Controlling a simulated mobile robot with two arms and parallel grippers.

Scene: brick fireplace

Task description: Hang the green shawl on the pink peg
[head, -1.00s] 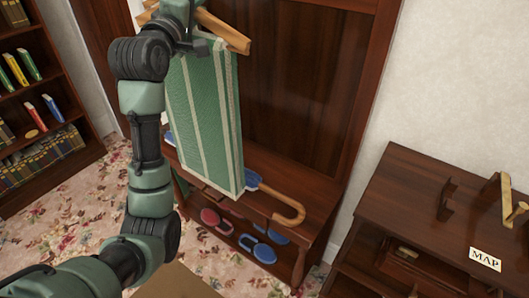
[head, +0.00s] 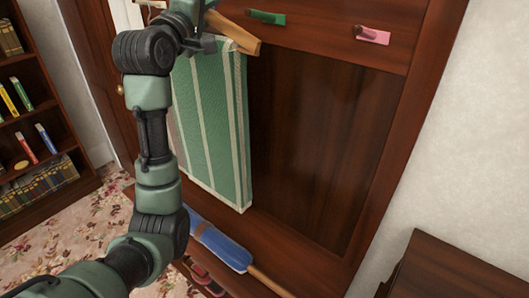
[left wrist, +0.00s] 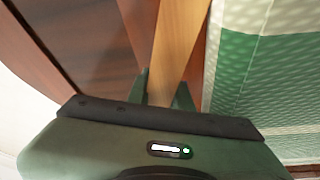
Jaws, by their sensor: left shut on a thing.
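The green shawl (head: 215,120), with pale stripes, hangs below a wooden hanger bar (head: 235,33) in front of the dark wood panel. My left gripper (head: 203,42) is shut on this bar; in the left wrist view the bar (left wrist: 180,45) runs between its fingers (left wrist: 160,90), with the shawl (left wrist: 262,70) beside it at right. The pink peg (head: 372,35) is on the upper rail, right of the shawl and apart from it, with nothing on it. My right gripper is not in view.
A green peg (head: 267,17) is on the same rail, left of the pink one. A blue umbrella-like thing (head: 222,247) lies on the bench below the shawl. A dark cabinet (head: 460,265) stands at lower right. The panel below the pink peg is clear.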

